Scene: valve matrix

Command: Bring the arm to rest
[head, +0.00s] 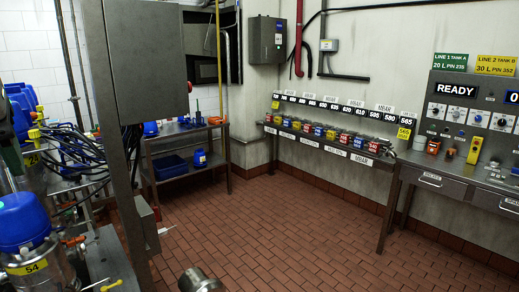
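Neither my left gripper nor my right gripper can be made out in the head view. A round metallic part (200,281) pokes up at the bottom edge, cut off by the frame; I cannot tell whether it belongs to one of my arms. No fingers and no held object show.
A blue-capped vessel (27,222) labelled S4 and dark hoses crowd the left, beside a grey steel post (117,150). A steel table (187,133) stands behind. A valve bench (330,141) and control panel (470,115) line the right wall. The tiled floor (270,225) is clear.

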